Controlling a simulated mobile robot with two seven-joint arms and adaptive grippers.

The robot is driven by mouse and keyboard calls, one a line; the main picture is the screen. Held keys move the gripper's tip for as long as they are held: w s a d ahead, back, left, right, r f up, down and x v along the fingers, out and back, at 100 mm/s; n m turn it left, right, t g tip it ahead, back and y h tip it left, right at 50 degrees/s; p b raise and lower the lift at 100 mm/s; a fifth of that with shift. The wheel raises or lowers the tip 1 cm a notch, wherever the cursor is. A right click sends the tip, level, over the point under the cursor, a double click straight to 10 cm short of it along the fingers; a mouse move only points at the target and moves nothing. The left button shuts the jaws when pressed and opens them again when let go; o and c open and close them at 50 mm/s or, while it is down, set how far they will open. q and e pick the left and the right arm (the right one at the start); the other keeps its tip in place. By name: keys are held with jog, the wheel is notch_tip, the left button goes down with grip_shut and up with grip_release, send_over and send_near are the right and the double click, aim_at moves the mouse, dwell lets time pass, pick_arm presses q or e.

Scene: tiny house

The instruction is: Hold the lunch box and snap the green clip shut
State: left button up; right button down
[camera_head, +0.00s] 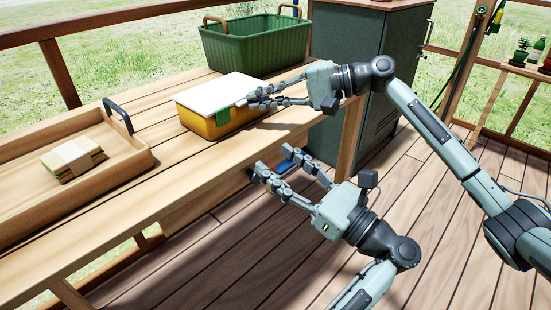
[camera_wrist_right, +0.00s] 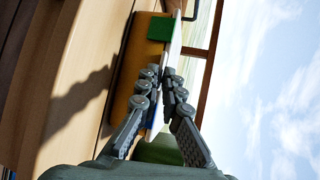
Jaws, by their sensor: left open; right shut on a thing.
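The lunch box (camera_head: 196,124), yellow with a white lid, sits on the wooden table near its front edge. The green clip (camera_head: 223,116) is on its front side, below the lid; I cannot tell whether it is latched. My right gripper (camera_head: 250,100) is shut on the lunch box's rim at the right, its fingers covering part of that side. In the right wrist view its fingers (camera_wrist_right: 160,74) pinch the white lid edge, with the green clip (camera_wrist_right: 159,27) just beyond, apart from them. My left gripper (camera_head: 272,160) is open and empty in front of the table edge, below the box.
A green basket (camera_head: 258,48) stands behind the box. A wooden tray (camera_head: 120,178) with a wrapped sandwich (camera_head: 72,158) lies to the left. A dark cabinet (camera_head: 355,75) stands at the right. A small blue thing (camera_head: 285,166) shows by my left fingers, unclear.

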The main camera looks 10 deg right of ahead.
jog(key=c, duration=1.6)
grip_release()
